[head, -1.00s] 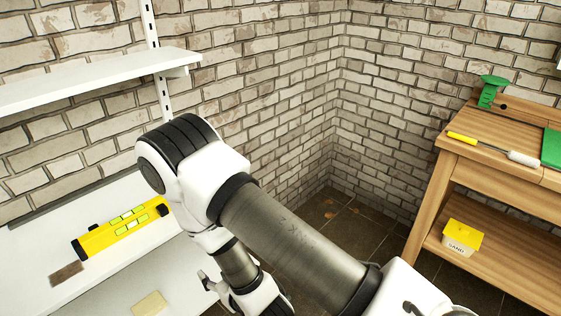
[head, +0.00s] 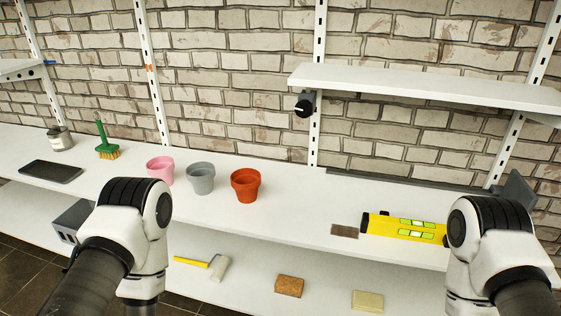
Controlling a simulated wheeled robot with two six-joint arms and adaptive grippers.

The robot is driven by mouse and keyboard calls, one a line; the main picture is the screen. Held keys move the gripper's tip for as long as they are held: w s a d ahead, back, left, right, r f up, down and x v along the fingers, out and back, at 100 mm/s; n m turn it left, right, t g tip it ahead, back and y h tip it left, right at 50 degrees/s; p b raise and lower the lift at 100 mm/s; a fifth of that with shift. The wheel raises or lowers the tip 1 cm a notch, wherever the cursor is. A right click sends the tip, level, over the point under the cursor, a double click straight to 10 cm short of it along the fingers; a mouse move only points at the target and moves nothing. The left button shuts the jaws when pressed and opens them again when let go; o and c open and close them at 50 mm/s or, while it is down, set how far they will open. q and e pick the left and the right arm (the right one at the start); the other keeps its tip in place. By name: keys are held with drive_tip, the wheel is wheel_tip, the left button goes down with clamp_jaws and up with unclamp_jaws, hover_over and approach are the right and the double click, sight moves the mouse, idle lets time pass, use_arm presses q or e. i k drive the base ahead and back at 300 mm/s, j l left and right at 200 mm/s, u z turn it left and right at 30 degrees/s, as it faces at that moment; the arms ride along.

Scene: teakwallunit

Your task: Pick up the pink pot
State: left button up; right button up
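The pink pot (head: 160,170) stands upright on the white upper shelf, left of the middle in the head view. A grey pot (head: 200,179) stands close to its right, and an orange-red pot (head: 245,186) stands further right. My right arm shows at the lower right, far from the pots. The fingers of both grippers are outside the picture.
The shelf (head: 290,205) also holds a green brush (head: 106,147), a dark flat tablet-like item (head: 50,172), a metal can (head: 60,139) and a yellow level (head: 400,228). A hammer (head: 216,266) and two blocks lie on the lower shelf. Free room lies right of the orange-red pot.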

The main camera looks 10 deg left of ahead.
sight(162, 173)
drive_tip(key=u, duration=0.95)
